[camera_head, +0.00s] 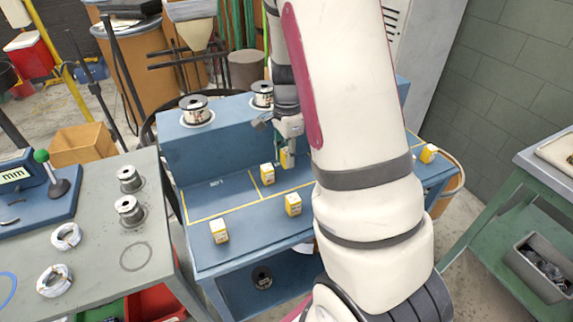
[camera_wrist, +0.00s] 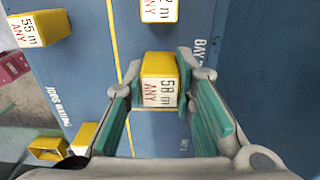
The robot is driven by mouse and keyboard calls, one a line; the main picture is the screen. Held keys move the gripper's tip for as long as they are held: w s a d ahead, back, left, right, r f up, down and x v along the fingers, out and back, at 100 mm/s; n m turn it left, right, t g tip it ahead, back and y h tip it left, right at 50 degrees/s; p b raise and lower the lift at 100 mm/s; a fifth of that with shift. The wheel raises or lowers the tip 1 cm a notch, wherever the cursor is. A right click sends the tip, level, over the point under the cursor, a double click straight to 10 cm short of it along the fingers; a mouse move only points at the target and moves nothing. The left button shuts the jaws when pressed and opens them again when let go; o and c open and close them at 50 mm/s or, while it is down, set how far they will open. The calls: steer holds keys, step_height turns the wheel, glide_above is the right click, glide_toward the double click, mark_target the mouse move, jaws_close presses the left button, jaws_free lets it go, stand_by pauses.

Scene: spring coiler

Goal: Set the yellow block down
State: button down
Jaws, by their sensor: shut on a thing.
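A yellow block (camera_wrist: 158,66) with a white label reading "58 m ANY" sits between the green finger pads of my gripper (camera_wrist: 158,95) in the wrist view. My gripper is shut on it. In the head view my gripper (camera_head: 289,146) is over the back part of the blue bench (camera_head: 215,202), and part of the held yellow block (camera_head: 286,160) shows below the fingers. I cannot tell whether the block touches the bench. Similar yellow blocks stand on the bench at front left (camera_head: 220,231), in the middle (camera_head: 293,204) and behind it (camera_head: 267,174).
Yellow lines divide the bench top into areas. Another yellow block (camera_head: 429,153) is at the right, beyond my arm. Wire spools (camera_head: 196,110) stand on the raised back. A grey table (camera_head: 105,235) adjoins on the left. The bench's left area is mostly clear.

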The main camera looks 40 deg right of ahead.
steer(key=shift+f, duration=1.7)
steer(key=shift+f, duration=0.1)
steer(key=c, duration=1.3)
jaws_free()
steer(key=shift+b, duration=0.3)
steer(key=shift+c, duration=0.2)
